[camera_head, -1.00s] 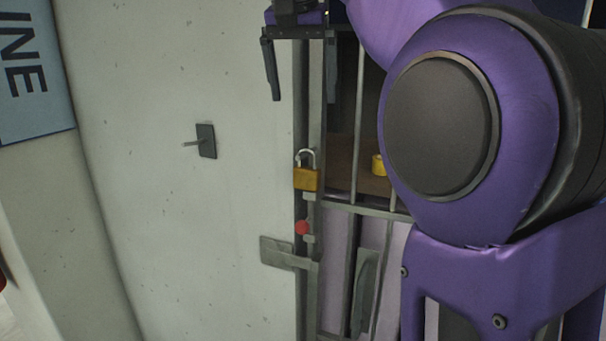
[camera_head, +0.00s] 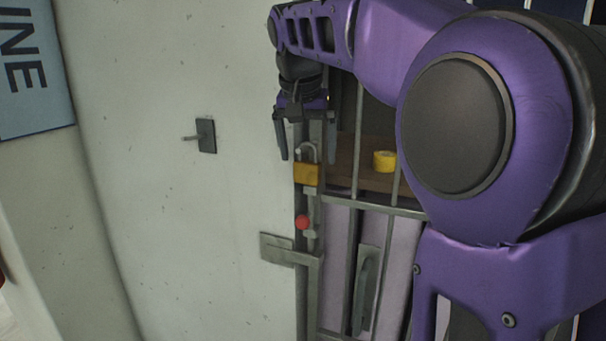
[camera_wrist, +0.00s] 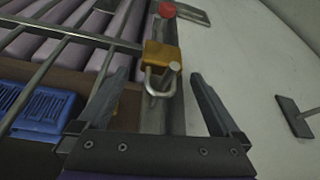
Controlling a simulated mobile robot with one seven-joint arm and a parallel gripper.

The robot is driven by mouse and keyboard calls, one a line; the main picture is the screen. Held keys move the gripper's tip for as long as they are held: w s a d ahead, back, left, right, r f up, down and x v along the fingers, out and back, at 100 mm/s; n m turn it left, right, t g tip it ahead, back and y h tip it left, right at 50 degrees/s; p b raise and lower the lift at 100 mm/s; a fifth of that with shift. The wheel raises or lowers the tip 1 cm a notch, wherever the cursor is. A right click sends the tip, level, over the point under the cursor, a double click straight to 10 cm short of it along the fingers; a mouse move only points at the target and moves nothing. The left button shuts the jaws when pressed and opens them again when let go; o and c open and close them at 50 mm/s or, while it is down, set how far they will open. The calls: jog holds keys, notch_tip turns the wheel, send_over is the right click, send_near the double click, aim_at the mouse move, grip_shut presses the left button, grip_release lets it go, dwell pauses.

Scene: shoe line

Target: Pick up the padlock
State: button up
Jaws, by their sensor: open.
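The padlock (camera_head: 307,174) has a brass-yellow body and a silver shackle, and sits at the edge of the barred gate beside the wall. In the wrist view the padlock (camera_wrist: 162,62) shows its shackle towards me, around or against a short metal peg; I cannot tell whether the shackle is closed. My gripper (camera_head: 306,158) is open and points down at the padlock from above. In the wrist view my gripper's fingers (camera_wrist: 158,85) are spread to either side of the shackle, with nothing held between them.
A red knob (camera_head: 302,222) and a metal latch plate (camera_head: 277,249) lie below the padlock. A wall hook (camera_head: 206,135) is to the left. Behind the bars are a yellow roll (camera_head: 384,161) and a blue basket (camera_wrist: 40,112). The pale wall between hook and gate is clear.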

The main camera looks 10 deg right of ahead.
jog(key=shift+w+f, duration=0.1)
jog(key=shift+f, duration=0.15)
jog(key=c, duration=1.6)
jog(key=shift+r, duration=0.15)
